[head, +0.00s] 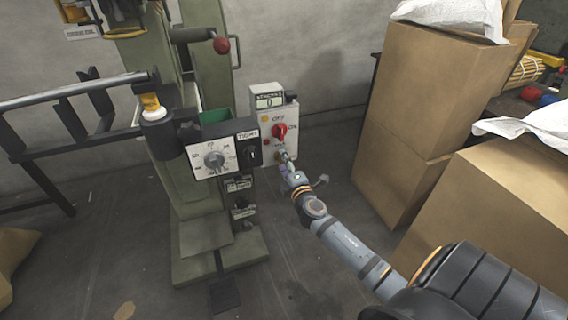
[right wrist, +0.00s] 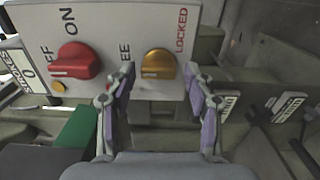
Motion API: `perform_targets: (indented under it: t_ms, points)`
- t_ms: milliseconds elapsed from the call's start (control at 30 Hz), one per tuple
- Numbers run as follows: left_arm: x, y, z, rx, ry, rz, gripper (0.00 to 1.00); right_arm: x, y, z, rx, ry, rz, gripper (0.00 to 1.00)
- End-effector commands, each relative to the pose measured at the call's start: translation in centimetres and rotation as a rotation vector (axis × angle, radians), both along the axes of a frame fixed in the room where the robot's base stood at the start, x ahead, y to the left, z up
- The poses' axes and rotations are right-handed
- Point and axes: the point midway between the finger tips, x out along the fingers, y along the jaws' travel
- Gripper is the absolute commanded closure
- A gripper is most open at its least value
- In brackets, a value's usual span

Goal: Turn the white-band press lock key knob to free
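The white control box (head: 275,115) is fixed at the right side of the green press (head: 212,75). In the right wrist view, a gold lock key knob (right wrist: 158,64) sits on the box face, between a partly covered label ending in "EE" and the word "LOCKED". My right gripper (head: 285,157) is in front of the box's lower part. Its two fingers (right wrist: 159,75) are spread apart on either side of the gold knob, with gaps visible. In the head view the gripper hides the gold knob. My left gripper is not in view.
A red OFF/ON knob (right wrist: 75,62) is beside the gold knob; it also shows in the head view (head: 279,131). Stacked cardboard boxes (head: 430,105) stand at the right. Some floor (head: 310,255) is bare.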

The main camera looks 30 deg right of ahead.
Motion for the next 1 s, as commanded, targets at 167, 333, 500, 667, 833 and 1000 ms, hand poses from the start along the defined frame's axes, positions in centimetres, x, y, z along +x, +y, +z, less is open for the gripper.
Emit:
perform_targets:
  t_ms: [167,333,500,667,833,1000]
  points:
    - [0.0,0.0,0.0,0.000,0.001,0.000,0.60,0.0,0.0,0.1,0.001,-0.001,0.000,0.40]
    - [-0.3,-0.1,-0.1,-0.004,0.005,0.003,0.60,-0.2,0.0,0.1,0.000,-0.001,0.000,0.40]
    - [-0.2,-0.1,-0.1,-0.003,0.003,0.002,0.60,-2.8,0.7,-0.1,-0.001,0.002,0.002,0.40]
    - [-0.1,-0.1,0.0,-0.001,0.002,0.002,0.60,-6.8,1.6,-0.1,-0.002,0.004,0.002,0.40]
    - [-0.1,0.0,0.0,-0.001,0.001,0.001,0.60,-10.0,2.4,0.0,0.000,0.002,0.002,0.40]
    - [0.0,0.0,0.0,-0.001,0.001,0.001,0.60,-11.5,2.8,0.1,0.001,0.000,0.001,0.40]
